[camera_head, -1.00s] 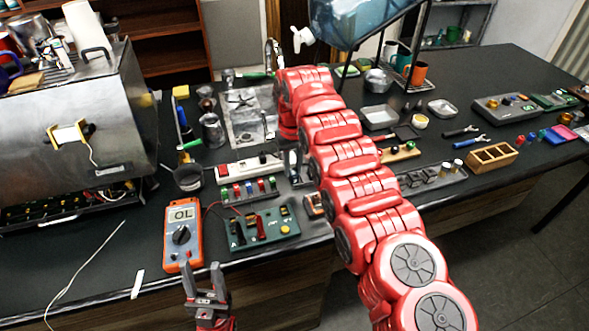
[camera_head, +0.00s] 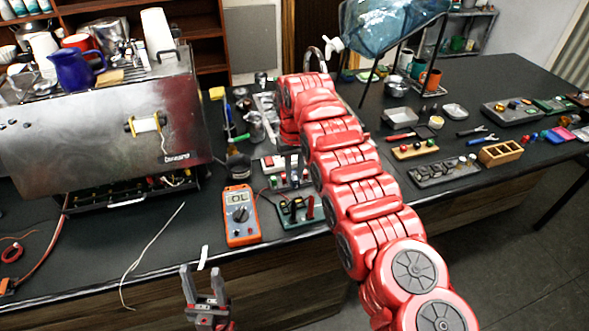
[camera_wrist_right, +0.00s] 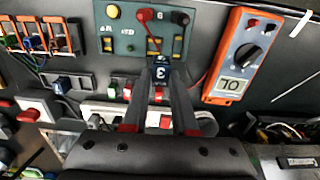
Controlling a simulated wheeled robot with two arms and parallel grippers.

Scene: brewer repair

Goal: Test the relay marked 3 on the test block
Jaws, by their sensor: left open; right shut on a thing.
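The relay marked 3 (camera_wrist_right: 162,68) is a small dark blue block with a white number. In the right wrist view it sits between the tips of my right gripper (camera_wrist_right: 160,82), which is shut on it. The green test block (camera_wrist_right: 122,38) lies just beyond the relay, with a yellow button, a red plug and black parts on it. In the head view my right arm partly covers the test block (camera_head: 286,223). I cannot tell whether the relay touches it. My left gripper (camera_head: 202,283) is open and empty before the table's front edge.
An orange multimeter (camera_head: 240,215) reading OL stands beside the test block. A white power strip (camera_wrist_right: 103,110) and relay holders (camera_wrist_right: 68,83) are near my right gripper. The steel brewer (camera_head: 90,115) fills the left.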

